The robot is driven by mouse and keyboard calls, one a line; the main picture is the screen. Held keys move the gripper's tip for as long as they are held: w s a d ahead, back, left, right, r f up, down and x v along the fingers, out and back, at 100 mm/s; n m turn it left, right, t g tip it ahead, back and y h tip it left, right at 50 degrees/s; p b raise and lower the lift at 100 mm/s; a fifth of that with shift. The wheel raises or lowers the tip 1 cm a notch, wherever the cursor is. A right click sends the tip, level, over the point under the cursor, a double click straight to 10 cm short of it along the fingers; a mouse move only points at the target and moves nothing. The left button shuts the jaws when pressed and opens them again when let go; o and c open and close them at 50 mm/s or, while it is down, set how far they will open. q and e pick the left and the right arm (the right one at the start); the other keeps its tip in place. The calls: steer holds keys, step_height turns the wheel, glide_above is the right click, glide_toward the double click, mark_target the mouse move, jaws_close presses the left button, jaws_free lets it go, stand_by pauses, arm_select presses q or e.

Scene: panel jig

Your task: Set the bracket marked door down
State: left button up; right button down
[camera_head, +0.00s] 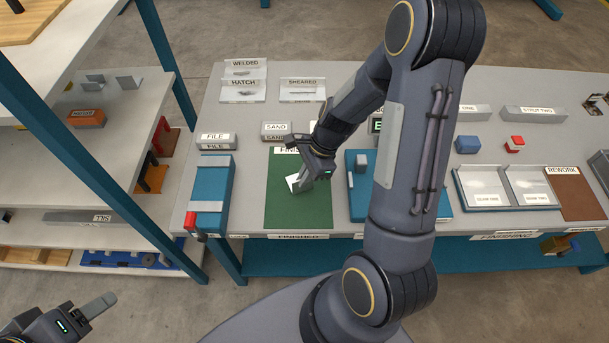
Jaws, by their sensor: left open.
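A small light-grey bracket with a white face (293,183) is at the fingertips of my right gripper (303,181), over the green mat (300,212) on the bench. My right gripper appears shut on it, pointing down. I cannot read any marking on the bracket, nor tell whether it touches the mat. The gripper hides part of the bracket. My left gripper (98,305) is open and empty at the lower left, over the floor, away from the bench.
A blue block fixture (212,190) stands left of the mat, and a blue plate (358,203) lies right of it. SAND and FILE label blocks stand behind. Clear trays (483,188) and a brown REWORK mat (575,195) are at right. A shelf rack (110,165) stands at left.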

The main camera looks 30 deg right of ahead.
steer(key=shift+f, duration=0.2)
steer(key=c, duration=1.6)
jaws_free()
steer(key=shift+r, duration=0.1)
steer(key=w+v, duration=0.1)
steer(key=v, duration=1.1)
steer(key=s+a+r+n+t, duration=0.1)
steer(key=s+a+r+n, duration=0.2)
steer(key=s+n, duration=0.2)
steer(key=s+a+r+n+t, duration=0.2)
steer(key=s+a+r+n, duration=0.1)
steer(key=s+n, duration=0.2)
steer(key=s+a+r+n+t, duration=0.1)
steer(key=s+a+r+n, duration=0.2)
steer(key=n, duration=0.5)
steer(key=shift+s+a+r+t+h, duration=0.15)
steer(key=shift+s+a+t+h, duration=0.05)
steer(key=shift+s, duration=0.5)
steer(key=shift+s+a+r+t+h, duration=0.2)
steer(key=shift+s+a, duration=0.05)
steer(key=shift+s, duration=0.45)
